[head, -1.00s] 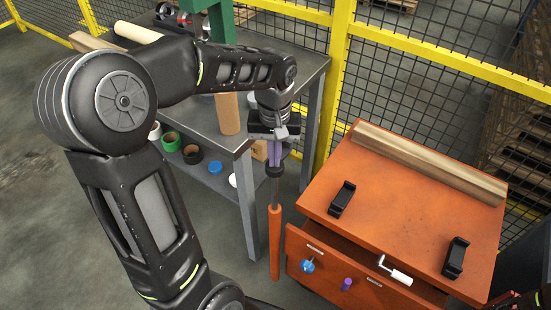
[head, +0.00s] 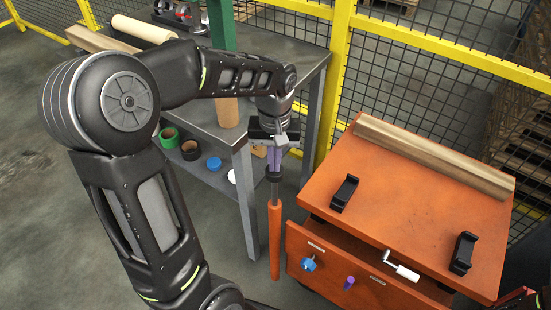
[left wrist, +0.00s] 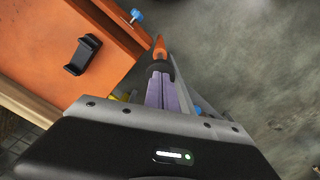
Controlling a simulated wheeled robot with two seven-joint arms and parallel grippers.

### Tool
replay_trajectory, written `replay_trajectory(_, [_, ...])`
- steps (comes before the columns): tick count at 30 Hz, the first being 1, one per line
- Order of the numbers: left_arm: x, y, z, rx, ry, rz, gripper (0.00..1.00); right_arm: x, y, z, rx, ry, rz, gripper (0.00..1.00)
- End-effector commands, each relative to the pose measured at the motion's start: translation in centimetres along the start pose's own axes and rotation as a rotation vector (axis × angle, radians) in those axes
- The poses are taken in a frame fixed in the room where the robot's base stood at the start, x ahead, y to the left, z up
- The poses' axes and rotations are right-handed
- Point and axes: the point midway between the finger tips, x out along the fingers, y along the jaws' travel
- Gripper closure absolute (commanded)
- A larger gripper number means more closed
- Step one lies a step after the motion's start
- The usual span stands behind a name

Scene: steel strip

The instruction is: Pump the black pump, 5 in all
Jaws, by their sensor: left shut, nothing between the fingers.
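The pump shows in the head view as a black top (head: 275,176) on a narrow dark shaft above a long, upright orange body (head: 275,240). It stands between the grey table and the orange cabinet. My left gripper (head: 274,164) points straight down with its purple fingers shut and empty. Its fingertips are at the black top and seem to touch it. In the left wrist view, the shut fingers (left wrist: 158,82) end at the black top (left wrist: 160,67), with the orange body (left wrist: 159,46) beyond. The exact contact is hidden. My right gripper is not in view.
The orange cabinet (head: 400,210) with a partly open drawer stands right of the pump. It carries two black holders and a wooden beam (head: 430,160). The grey table (head: 305,75) is on the left, with tape rolls on its lower shelf. A yellow fence (head: 430,55) runs behind.

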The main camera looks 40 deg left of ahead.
Motion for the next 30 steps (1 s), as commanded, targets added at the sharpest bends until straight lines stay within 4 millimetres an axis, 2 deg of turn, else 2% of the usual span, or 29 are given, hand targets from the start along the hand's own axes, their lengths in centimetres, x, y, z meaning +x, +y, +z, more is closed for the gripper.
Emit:
replay_trajectory(9, [1.2, 0.0, 0.1, 0.000, -0.003, -0.001, 1.00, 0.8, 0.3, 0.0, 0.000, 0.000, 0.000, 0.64])
replay_trajectory(16, [0.8, 0.0, 0.1, 0.000, -0.002, 0.000, 1.00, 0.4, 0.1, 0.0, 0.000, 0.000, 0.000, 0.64])
replay_trajectory(30, [-4.5, 0.0, 0.1, 0.000, -0.002, 0.000, 1.00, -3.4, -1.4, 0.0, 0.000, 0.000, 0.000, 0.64])
